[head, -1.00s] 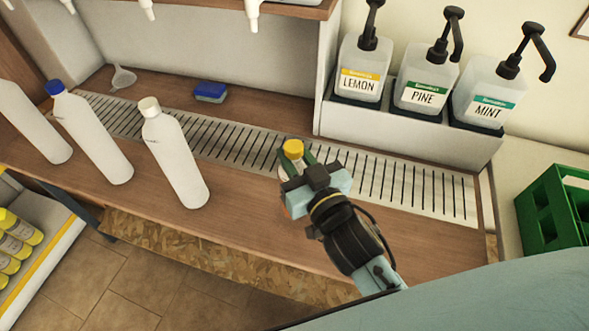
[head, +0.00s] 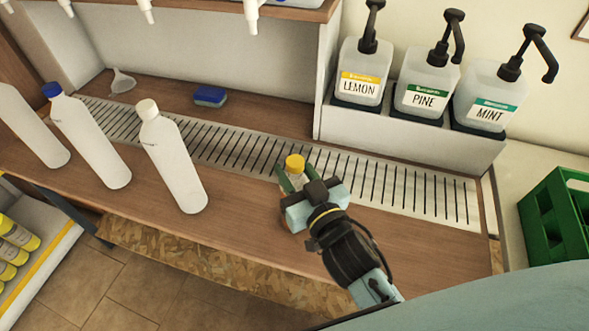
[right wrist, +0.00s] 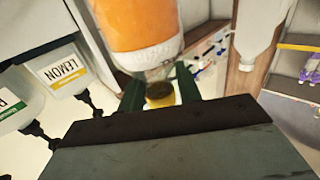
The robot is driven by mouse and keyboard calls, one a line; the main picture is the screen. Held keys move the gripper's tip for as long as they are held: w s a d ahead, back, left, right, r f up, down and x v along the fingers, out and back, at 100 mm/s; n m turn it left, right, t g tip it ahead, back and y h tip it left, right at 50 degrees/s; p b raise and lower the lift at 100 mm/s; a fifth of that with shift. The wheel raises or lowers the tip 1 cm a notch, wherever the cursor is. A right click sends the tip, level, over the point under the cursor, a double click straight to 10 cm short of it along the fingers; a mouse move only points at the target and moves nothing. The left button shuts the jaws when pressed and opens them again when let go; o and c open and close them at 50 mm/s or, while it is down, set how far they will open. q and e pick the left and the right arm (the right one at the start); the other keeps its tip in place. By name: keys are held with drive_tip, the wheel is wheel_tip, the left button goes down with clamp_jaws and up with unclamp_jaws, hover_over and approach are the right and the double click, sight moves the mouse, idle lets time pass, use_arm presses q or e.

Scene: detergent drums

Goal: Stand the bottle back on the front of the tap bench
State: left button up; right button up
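The bottle shows its yellow cap (head: 294,163) in the head view, over the front edge of the slotted drip strip of the tap bench (head: 235,230). The right wrist view shows its orange body (right wrist: 138,25), clear neck and yellow cap. My right gripper (head: 294,180) is shut on the neck, with one green finger on each side just behind the cap. The bottle looks roughly upright. Its base is hidden behind my gripper in the head view, so I cannot tell whether it touches the bench. My left gripper is not in view.
Several white bottles (head: 174,160) stand on the bench's left. A blue sponge (head: 210,96) and a funnel (head: 122,81) lie behind. Pump dispensers (head: 420,92) stand on a raised ledge at back right. A green crate (head: 560,215) is far right. The front board right of the bottles is clear.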

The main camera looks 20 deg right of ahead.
drive_tip(key=shift+r, duration=0.1)
drive_tip(key=shift+r, duration=0.15)
drive_tip(key=s+d, duration=0.2)
drive_tip(key=s, duration=0.9)
drive_tip(key=shift+s, duration=0.35)
drive_tip(key=o, duration=1.2)
